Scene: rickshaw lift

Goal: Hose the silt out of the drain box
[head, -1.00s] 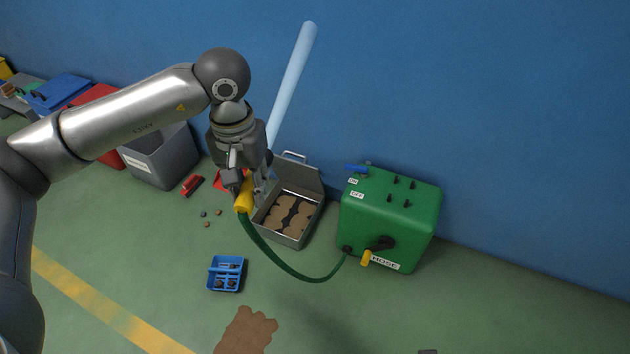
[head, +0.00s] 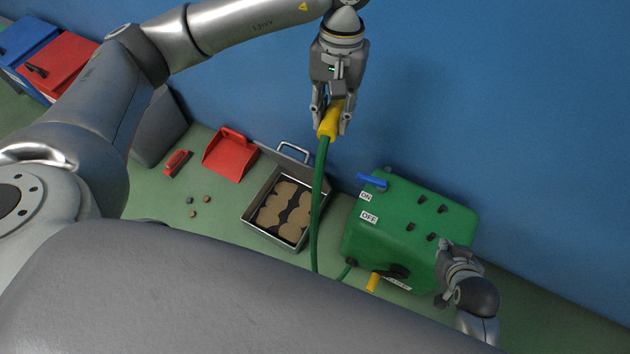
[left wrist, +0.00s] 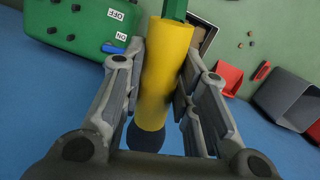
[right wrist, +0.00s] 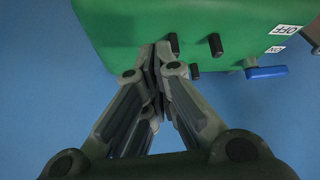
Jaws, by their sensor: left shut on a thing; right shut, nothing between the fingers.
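The drain box (head: 257,226) is a grey metal box on the floor by the wall, its lid up, with brown silt patches (head: 270,216) inside. My left gripper (head: 331,118) is shut on the yellow hose nozzle (head: 328,124), raised above and right of the box; the nozzle fills the middle of the left wrist view (left wrist: 165,75). The green hose (head: 318,200) hangs from it, passing in front of the box's right edge. The green hose cabinet (head: 415,215) has a blue lever (head: 371,181) near its ON label. My right gripper (head: 445,270) is shut and empty beside the cabinet's right side.
A red dustpan (head: 230,155) and red brush (head: 177,163) lie left of the drain box, with several small pebbles (head: 192,212) nearby. A grey bin (head: 160,125) and red and blue bins (head: 60,70) stand further left. My arm hides the near floor.

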